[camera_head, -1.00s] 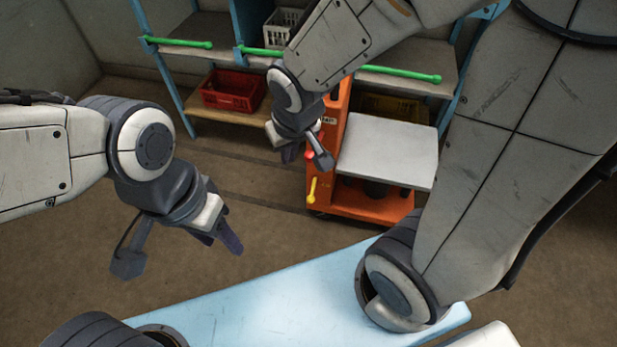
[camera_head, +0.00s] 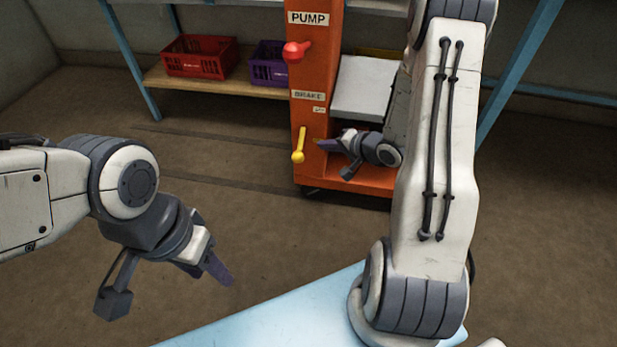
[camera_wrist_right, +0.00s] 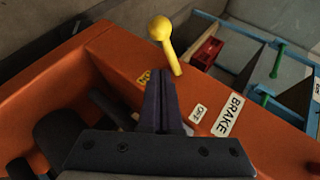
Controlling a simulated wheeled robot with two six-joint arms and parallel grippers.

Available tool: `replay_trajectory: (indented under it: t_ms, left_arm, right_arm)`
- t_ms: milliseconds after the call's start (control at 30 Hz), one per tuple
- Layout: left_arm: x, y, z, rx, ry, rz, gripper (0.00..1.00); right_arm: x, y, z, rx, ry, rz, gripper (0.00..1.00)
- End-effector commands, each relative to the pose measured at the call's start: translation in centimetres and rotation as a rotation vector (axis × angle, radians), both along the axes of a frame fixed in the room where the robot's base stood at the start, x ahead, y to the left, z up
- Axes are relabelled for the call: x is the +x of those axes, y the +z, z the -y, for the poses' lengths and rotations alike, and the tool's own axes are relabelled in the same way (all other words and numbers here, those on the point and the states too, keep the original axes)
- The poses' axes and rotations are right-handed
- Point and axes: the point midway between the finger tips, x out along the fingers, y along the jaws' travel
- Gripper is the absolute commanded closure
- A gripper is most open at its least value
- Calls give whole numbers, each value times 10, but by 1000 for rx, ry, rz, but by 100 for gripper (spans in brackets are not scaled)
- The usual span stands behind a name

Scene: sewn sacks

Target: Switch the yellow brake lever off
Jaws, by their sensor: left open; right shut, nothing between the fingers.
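The yellow brake lever (camera_head: 299,145) is on the front of an orange cabinet (camera_head: 314,60), below the BRAKE label (camera_head: 307,95). Its ball end hangs down. In the right wrist view the lever (camera_wrist_right: 164,42) lies just beyond my fingertips, with an OFF label (camera_wrist_right: 198,113) beside the BRAKE label. My right gripper (camera_head: 322,145) is shut and empty, close to the right of the lever; I cannot tell whether it touches. My left gripper (camera_head: 218,268) is open and empty, low at the left, well away from the cabinet.
A red lever (camera_head: 297,50) sits higher on the cabinet under a PUMP label (camera_head: 308,18). A grey panel (camera_head: 366,88) is at the cabinet's right. A red crate (camera_head: 199,56) and a purple crate (camera_head: 268,63) stand on the shelf behind. The floor left of the cabinet is clear.

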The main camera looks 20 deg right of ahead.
Motion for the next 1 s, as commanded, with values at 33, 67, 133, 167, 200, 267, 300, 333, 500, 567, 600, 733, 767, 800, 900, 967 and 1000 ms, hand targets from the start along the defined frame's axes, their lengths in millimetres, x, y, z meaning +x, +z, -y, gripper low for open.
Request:
replay_trajectory:
  t_ms: [33, 67, 133, 167, 200, 267, 300, 333, 500, 567, 600, 733, 767, 800, 900, 967, 1000]
  left_arm:
    - [0, -28, 0, 0, 0, 0, 50]
    - [0, -33, 0, 0, 0, 0, 50]
    - [0, -44, 0, 0, 0, 0, 50]
    - [0, -48, 0, 0, 0, 0, 50]
    - [0, -52, 0, 0, 0, 0, 50]
    - [0, -55, 0, 0, 0, 0, 50]
    - [0, -56, 0, 0, 0, 0, 50]
    - [0, -56, 0, -1, 0, 1, 50]
    - [0, -55, 0, -1, 0, 1, 50]
    - [0, -55, 0, -1, 0, 1, 50]
    - [0, -55, 0, -1, 0, 1, 50]
    - [0, -57, 0, -1, 0, 1, 50]
    - [0, -59, 0, -1, 0, 1, 50]
    - [0, -61, 0, -1, 0, 1, 50]
    - [0, -72, 0, -1, 0, 1, 50]
    - [0, -79, 0, -1, 0, 1, 50]
    - [0, -84, 0, 0, 0, 0, 50]
  right_arm:
    - [-8, -35, 8, 143, -43, 17, 100]
    - [-12, -42, 10, 226, -60, 31, 100]
    - [-21, -52, 13, 397, -87, 55, 100]
    - [-25, -55, 14, 460, -96, 63, 100]
    - [-29, -57, 15, 529, -104, 72, 100]
    - [-35, -58, 17, 610, -113, 82, 100]
    - [-37, -58, 17, 646, -115, 86, 100]
    - [-38, -57, 17, 665, -115, 89, 100]
    - [-40, -54, 17, 691, -116, 91, 100]
    - [-40, -54, 16, 690, -116, 91, 100]
    - [-40, -54, 16, 689, -115, 91, 100]
    - [-37, -55, 15, 687, -114, 91, 100]
    - [-36, -56, 14, 687, -113, 91, 100]
    - [-33, -58, 12, 685, -111, 91, 100]
    - [-21, -62, 5, 684, -108, 91, 100]
    - [-12, -66, -1, 683, -107, 91, 100]
    - [-5, -67, -4, 682, -106, 92, 100]
